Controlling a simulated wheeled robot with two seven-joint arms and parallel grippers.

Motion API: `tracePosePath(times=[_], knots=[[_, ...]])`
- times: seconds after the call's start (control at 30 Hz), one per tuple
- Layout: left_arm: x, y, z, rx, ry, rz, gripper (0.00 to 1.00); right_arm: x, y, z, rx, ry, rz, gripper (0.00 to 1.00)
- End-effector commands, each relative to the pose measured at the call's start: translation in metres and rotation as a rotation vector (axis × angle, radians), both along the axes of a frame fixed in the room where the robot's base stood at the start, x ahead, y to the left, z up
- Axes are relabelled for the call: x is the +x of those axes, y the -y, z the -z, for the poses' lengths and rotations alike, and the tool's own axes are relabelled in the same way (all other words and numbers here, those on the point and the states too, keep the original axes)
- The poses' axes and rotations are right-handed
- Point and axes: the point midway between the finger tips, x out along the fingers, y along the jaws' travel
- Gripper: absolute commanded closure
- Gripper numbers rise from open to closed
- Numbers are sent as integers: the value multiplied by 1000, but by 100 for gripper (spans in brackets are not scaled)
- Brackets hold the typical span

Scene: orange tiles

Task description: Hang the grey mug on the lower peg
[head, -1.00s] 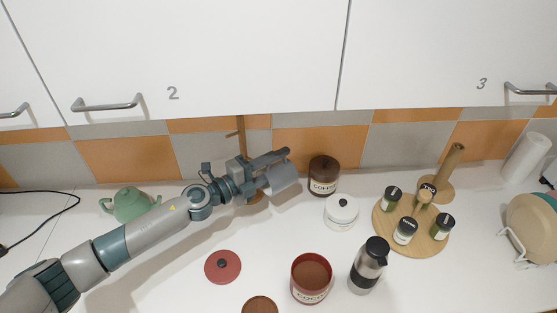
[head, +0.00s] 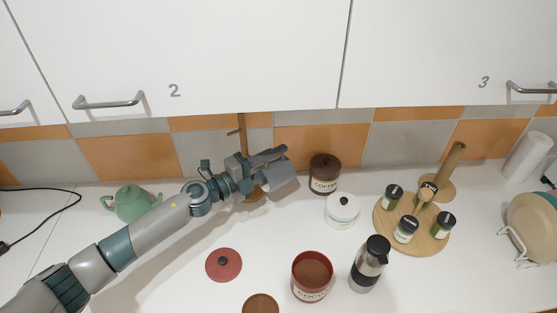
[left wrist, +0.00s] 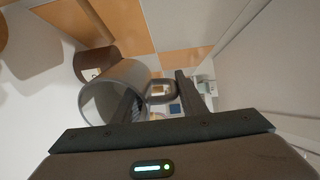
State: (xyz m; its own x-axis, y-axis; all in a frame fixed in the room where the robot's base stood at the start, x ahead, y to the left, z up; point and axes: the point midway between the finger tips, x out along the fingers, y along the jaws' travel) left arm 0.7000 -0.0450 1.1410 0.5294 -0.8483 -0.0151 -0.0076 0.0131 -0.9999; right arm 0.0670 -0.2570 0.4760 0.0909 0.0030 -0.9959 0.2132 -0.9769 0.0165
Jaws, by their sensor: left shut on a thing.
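The grey mug (head: 279,180) is held tilted at the back of the counter, in front of the tiles. My left gripper (head: 268,166) is shut on it. In the left wrist view, the mug (left wrist: 113,92) shows its open mouth, with its handle between the fingers of my left gripper (left wrist: 160,98). The wooden mug stand (head: 242,142) rises behind my gripper. One short peg (head: 233,131) shows near its top. The lower peg is hidden behind my gripper, so I cannot tell whether the mug touches it. My right gripper is in neither view.
A green teapot (head: 131,204) stands at the left. A red lid (head: 223,265) lies on the counter. White cabinets (head: 230,60) hang above.

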Motion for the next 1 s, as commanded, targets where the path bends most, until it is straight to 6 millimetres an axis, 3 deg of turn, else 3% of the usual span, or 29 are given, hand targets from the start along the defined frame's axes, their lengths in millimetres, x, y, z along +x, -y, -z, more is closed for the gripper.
tracePosePath(times=[0.57, 1.0], knots=[[23, -15, 20, -3, -1, 0, 99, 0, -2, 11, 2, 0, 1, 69], [39, -25, 34, -2, 1, 0, 99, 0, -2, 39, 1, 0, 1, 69]])
